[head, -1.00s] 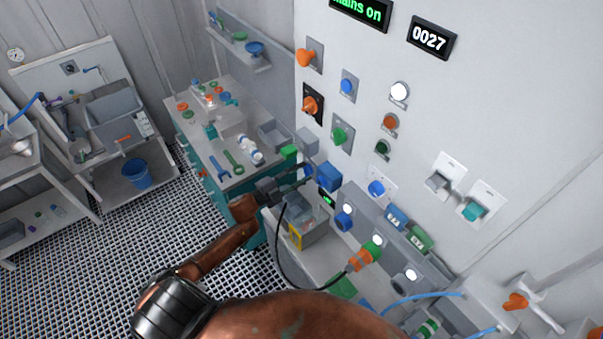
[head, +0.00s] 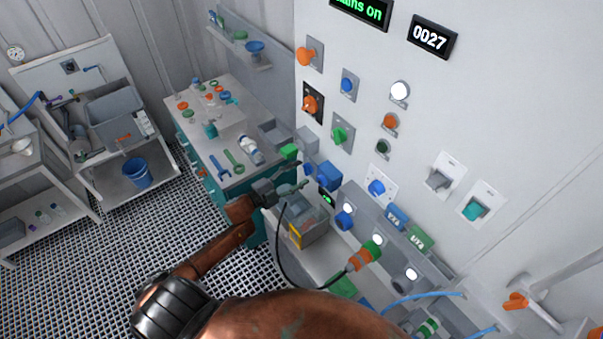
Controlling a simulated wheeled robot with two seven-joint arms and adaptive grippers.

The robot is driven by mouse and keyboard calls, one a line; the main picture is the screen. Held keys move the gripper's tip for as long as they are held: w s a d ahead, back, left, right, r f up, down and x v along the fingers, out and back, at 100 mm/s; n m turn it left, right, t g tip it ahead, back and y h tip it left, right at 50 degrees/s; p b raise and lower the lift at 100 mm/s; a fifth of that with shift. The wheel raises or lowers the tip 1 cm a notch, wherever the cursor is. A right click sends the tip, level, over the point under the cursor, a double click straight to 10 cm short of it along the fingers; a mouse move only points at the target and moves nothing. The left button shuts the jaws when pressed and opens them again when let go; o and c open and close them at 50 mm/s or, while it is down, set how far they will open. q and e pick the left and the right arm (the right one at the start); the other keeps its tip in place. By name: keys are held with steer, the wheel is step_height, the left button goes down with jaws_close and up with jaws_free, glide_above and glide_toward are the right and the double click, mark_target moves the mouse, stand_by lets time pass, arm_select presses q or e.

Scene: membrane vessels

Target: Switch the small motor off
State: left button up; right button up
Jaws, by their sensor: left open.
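My left gripper (head: 298,175) is open and empty, its fingers pointing right toward a blue box (head: 328,176) on the bench by the panel. A gap shows between the fingertips and this box. A small blue part (head: 310,169) sits just left of the box, close to the fingertips. Below the gripper stands a grey box with a yellow label (head: 296,235), with a small green-lit display (head: 327,198) beside it. I cannot tell which part is the small motor or its switch. My right gripper is not in view.
The wall panel carries an orange rotary switch (head: 311,104), coloured buttons, a teal rocker (head: 475,210) and a 0027 display (head: 430,37). A tool bench (head: 205,100) stands behind, left.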

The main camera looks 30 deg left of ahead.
arm_select(q)
steer(key=v, duration=1)
steer(key=shift+s, duration=0.25)
